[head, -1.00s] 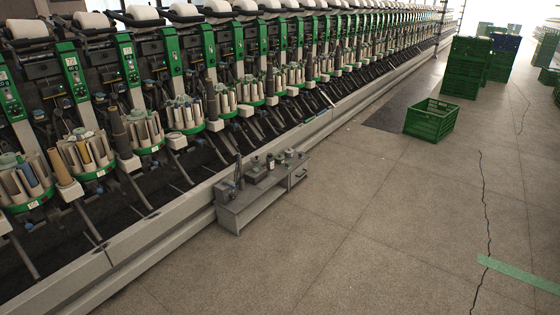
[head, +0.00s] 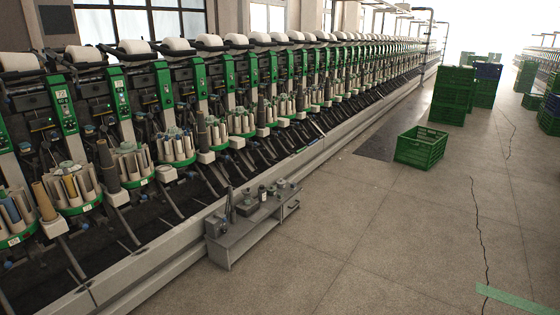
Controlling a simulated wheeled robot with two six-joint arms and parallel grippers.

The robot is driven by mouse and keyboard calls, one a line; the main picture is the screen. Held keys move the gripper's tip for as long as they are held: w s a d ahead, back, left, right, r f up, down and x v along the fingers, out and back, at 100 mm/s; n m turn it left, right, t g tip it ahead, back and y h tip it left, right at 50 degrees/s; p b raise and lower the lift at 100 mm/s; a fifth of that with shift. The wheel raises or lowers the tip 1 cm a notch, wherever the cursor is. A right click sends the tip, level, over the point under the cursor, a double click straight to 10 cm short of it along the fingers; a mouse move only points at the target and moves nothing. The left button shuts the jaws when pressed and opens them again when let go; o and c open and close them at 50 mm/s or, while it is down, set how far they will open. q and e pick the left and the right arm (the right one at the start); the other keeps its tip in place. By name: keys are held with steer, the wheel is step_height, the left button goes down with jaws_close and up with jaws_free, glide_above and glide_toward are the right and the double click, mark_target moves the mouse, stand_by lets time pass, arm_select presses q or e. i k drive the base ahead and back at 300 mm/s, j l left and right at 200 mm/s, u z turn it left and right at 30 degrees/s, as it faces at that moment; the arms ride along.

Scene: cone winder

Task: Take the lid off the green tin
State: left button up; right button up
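A low grey bench (head: 243,243) stands on the floor beside the winder's base rail. Several small things sit on its top: a dark box-like item (head: 247,207), a dark bottle with a light band (head: 262,193), and a small round container (head: 281,184) near the right end. These are too small and dim for me to tell which is the green tin or to make out its lid. Neither of my grippers is in the head view.
The long cone winder (head: 150,165) with bobbin magazines fills the left side. An empty green crate (head: 421,150) sits on the floor, with stacked green crates (head: 452,97) farther back. The floor (head: 370,235) right of the bench is clear.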

mark_target(272, 188)
steer(key=i, duration=2)
steer(key=i+z, duration=0.1)
steer(key=i, duration=0.45)
steer(key=i+j+z, duration=0.15)
steer(key=i, duration=0.4)
steer(key=i+j+z, duration=0.1)
steer(key=i, duration=0.45)
steer(key=i+j+z, duration=0.1)
steer(key=i, duration=0.4)
steer(key=j, duration=0.1)
